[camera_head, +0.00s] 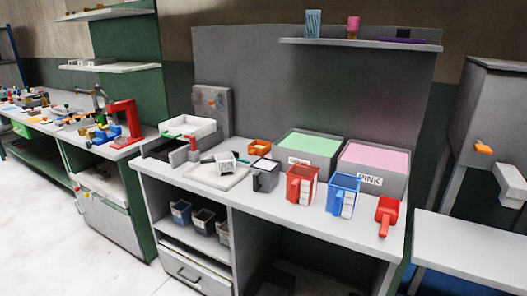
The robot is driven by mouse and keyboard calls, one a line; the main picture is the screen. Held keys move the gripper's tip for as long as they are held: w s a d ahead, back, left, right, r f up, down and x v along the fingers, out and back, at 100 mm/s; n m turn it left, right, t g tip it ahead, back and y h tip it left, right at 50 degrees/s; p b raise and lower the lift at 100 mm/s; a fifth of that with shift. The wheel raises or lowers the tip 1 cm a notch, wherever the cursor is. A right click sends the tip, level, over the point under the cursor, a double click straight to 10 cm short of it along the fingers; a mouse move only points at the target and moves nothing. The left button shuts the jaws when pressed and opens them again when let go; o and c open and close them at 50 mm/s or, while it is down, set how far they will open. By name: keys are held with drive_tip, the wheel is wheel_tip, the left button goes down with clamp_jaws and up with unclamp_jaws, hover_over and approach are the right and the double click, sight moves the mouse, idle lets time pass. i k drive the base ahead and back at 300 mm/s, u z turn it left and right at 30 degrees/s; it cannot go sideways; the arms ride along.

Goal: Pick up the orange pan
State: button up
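A small orange open-topped pan (260,147) sits on the grey workbench (225,192), left of the green-filled bin. It stands behind a dark grey jug and apart from it. Its inside looks dark and is too small to make out. My gripper is not in this view.
Bins with green foam (308,144) and pink foam (375,160) stand at the bench back. In front are a dark jug (265,178), red jug (300,187), blue jug (342,197) and red scoop (388,213). A scale (215,177) is to the left. A shelf (360,44) hangs above.

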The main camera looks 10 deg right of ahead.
sight(257, 150)
drive_tip(key=u, duration=0.1)
drive_tip(key=i, duration=0.95)
drive_tip(key=z, duration=0.05)
